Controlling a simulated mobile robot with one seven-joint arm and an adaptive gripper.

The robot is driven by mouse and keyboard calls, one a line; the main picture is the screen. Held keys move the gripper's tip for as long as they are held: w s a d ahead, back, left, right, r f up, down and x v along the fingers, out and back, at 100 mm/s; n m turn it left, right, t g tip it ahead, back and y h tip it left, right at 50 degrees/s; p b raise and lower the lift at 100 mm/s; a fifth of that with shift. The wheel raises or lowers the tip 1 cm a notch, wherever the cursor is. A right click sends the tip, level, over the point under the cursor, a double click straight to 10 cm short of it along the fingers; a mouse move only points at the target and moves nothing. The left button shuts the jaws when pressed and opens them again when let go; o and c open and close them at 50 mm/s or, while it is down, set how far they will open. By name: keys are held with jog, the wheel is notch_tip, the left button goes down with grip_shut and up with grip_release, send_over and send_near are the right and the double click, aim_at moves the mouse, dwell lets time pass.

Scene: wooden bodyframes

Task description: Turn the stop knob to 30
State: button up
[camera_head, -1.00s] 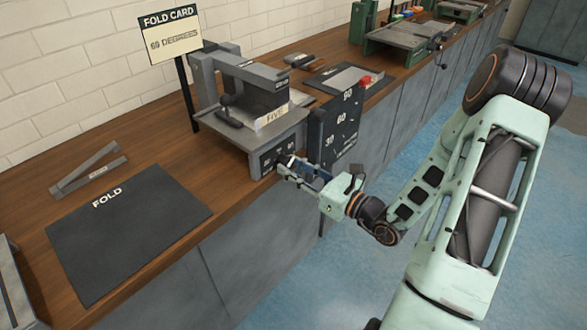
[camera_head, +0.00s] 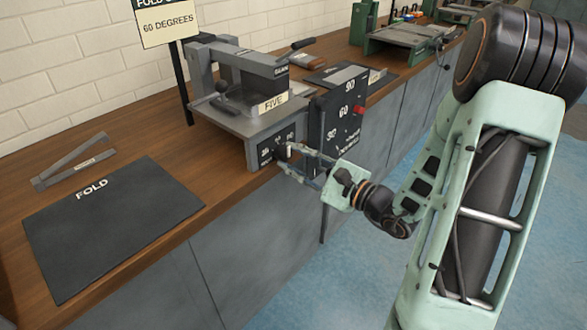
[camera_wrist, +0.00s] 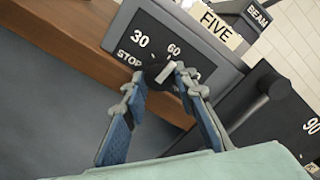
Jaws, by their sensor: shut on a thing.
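The stop knob (camera_wrist: 166,72) is a small dark knob with a pale bar pointer, on the dark dial plate (camera_wrist: 186,45) marked STOP, 30 and 60 in the wrist view. The pale bar leans up and right, toward the 60 side. My gripper (camera_wrist: 160,73) has its two fingers on either side of the knob and is shut on it. In the head view my gripper (camera_head: 285,151) reaches the dial plate (camera_head: 265,152) at the folder's front right. The fingers partly cover the dial's lower right.
The folding machine (camera_head: 232,121) carries a FIVE label. A tall angle plate (camera_head: 318,125), with a red knob (camera_head: 358,109) near 60, stands close right of my gripper. A card (camera_head: 166,24) reads 60 DEGREES. A FOLD mat (camera_head: 110,225) lies left on the bench.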

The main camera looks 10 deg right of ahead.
jog(key=n+b, duration=0.2)
jog(key=b, duration=0.1)
jog(key=n+b, duration=0.3)
jog(key=shift+f+n, duration=0.2)
jog(key=shift+n, duration=0.1)
jog(key=n, duration=0.1)
jog(key=n+b, duration=0.1)
jog(key=n, duration=0.1)
jog(key=shift+r+n, duration=0.2)
jog(key=shift+n, duration=1.8)
jog(key=o, duration=1.2)
jog(key=shift+c, duration=0.2)
jog(key=v, duration=1.2)
jog(key=shift+a+r, duration=0.1)
